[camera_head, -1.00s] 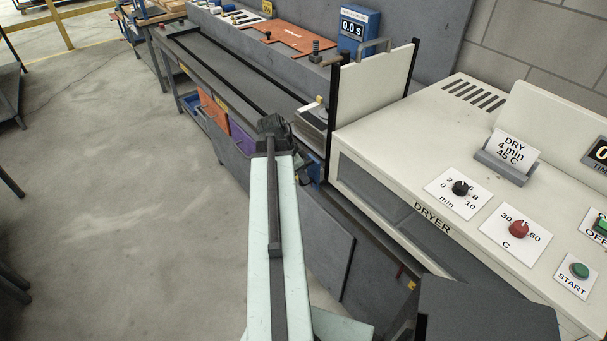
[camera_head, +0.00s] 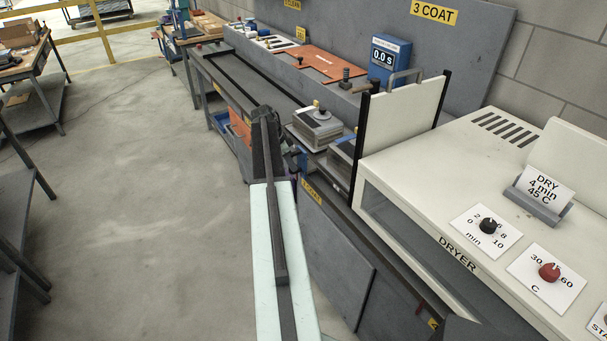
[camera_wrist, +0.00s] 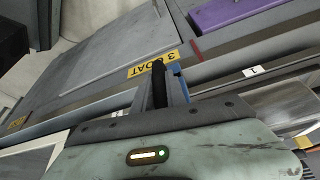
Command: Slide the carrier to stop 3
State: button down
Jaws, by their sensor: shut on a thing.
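My gripper shows in the wrist view (camera_wrist: 167,88), shut on a narrow part with a blue piece (camera_wrist: 179,70) at its tip, seemingly the carrier's handle. The fingers are beside the yellow "3 COAT" label (camera_wrist: 153,62) on the bench front. A grey metal box with a yellow knob (camera_head: 319,124), probably the carrier or a tank on the line, stands left of the dryer. A second metal piece (camera_head: 343,150) sits between it and the dryer wall. Which one is attached to the held part is hidden.
The white dryer (camera_head: 440,190) with its upright panel (camera_head: 405,110) stands at the right. The grey bench with its long dark rail (camera_head: 245,80) runs away at upper left. A blue timer (camera_head: 390,60) reads 0.0 s. The floor (camera_head: 130,200) at left is clear.

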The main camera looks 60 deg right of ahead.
jog(key=w+d, duration=0.3)
jog(key=w, duration=0.3)
jog(key=shift+w+d, duration=0.25)
jog(key=shift+d, duration=0.1)
jog(key=c, duration=1.4)
grip_release()
jog(key=shift+o, duration=0.2)
jog(key=p+v, duration=0.7)
jog(key=shift+r, duration=0.4)
